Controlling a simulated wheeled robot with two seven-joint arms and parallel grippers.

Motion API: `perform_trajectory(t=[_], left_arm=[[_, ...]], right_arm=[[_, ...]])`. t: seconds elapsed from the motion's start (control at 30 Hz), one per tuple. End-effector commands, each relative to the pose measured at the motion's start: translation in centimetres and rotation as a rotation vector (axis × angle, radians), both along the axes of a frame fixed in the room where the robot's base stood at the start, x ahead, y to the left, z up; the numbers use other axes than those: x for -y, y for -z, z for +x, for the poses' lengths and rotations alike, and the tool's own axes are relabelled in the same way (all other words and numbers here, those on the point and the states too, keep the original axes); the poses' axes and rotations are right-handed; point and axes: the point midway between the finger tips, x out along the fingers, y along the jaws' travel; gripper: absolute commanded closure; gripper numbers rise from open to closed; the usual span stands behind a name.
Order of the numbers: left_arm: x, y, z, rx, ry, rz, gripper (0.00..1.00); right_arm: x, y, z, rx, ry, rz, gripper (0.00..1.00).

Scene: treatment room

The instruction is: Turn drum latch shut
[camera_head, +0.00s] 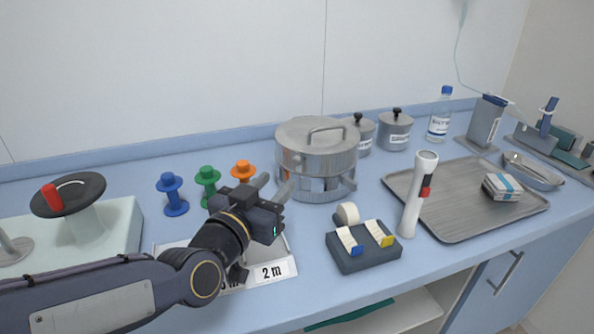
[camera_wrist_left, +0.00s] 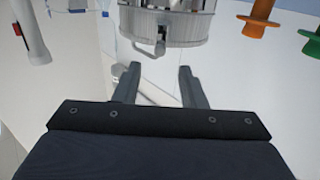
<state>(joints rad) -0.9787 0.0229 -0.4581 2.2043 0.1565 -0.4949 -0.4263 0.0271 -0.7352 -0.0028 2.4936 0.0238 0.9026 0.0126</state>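The steel drum (camera_head: 316,140) stands on the blue counter, with a lid and a handle on top. In the left wrist view the drum (camera_wrist_left: 190,30) is at the top, beyond my fingers. A small latch-like metal part (camera_wrist_left: 160,44) is on its side there; whether it is turned open or shut I cannot tell. In the head view my gripper and the angle hide that part. My left gripper (camera_head: 276,182) is at the drum's front left, fingers pointing toward it. In the wrist view the left gripper (camera_wrist_left: 158,78) is open with nothing between its fingers. My right gripper is not in view.
Blue (camera_head: 173,194), green (camera_head: 207,187) and orange (camera_head: 243,171) spools stand left of the drum. A dark block (camera_head: 362,256) with tape rolls and a white torch (camera_head: 417,195) are in front right. A steel tray (camera_head: 455,220) lies at right. Two small canisters (camera_head: 394,131) stand behind.

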Motion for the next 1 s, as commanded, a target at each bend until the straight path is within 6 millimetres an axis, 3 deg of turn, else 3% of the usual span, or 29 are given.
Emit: perform_trajectory(t=[0.5, 0.9, 1.0], left_arm=[[3.2, 0.0, 6.1, 0.009, -0.001, 0.003, 0.62], [3.6, -0.1, 6.9, 0.008, 0.000, 0.000, 0.62], [3.6, -0.1, 6.9, 0.008, 0.000, 0.000, 0.74]], right_arm=[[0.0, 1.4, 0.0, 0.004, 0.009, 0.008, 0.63], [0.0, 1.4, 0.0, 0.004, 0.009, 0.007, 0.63], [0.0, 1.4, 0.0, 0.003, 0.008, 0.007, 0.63]])
